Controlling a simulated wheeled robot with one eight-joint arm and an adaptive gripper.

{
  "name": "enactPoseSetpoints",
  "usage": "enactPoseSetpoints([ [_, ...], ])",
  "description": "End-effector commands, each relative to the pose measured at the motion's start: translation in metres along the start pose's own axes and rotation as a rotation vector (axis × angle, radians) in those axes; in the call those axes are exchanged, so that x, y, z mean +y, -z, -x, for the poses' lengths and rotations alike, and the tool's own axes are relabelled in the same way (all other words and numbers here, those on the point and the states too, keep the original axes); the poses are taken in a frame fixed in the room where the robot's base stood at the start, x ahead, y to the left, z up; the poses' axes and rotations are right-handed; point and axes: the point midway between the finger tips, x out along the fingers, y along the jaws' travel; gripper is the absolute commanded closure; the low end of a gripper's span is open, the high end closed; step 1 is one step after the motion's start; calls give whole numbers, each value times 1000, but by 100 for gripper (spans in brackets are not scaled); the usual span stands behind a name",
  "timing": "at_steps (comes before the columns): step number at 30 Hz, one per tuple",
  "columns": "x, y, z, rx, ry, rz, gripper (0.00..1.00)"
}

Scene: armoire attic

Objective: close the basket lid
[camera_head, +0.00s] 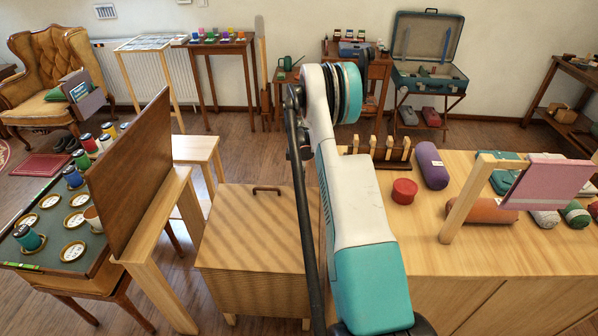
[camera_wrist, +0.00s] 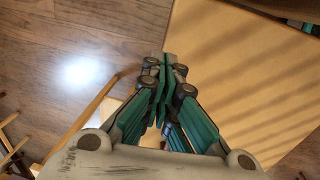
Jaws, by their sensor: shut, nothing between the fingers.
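The basket (camera_head: 252,292) is a light woven-looking box on short legs, in the middle of the head view. Its lid (camera_head: 250,232) lies flat or nearly flat over the top, with striped shadows and a brown handle (camera_head: 267,189) at the far edge. I cannot tell whether it is fully seated. In the wrist view, a broad tan striped surface, which looks like the lid (camera_wrist: 245,80), fills the right side. My gripper (camera_wrist: 170,62) is shut and empty beside that surface's left edge; contact is unclear. My arm hides the gripper in the head view.
A wooden counter (camera_head: 440,250) with a purple roll (camera_head: 431,165) and red tin (camera_head: 404,190) stands right of the basket. A raised brown board (camera_head: 135,175) and spool table (camera_head: 60,262) stand left. A small stool (camera_head: 195,150) is behind. Bare floor (camera_wrist: 70,50) lies left of my gripper.

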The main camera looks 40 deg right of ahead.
Motion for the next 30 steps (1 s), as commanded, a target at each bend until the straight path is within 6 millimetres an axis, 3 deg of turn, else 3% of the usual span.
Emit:
enactPoseSetpoints([
  [1,0,0,-12,0,0,0,100],
  [7,0,0,-33,0,0,0,100],
  [23,0,0,-40,0,0,0,100],
  [30,2,0,-74,0,0,0,100],
])
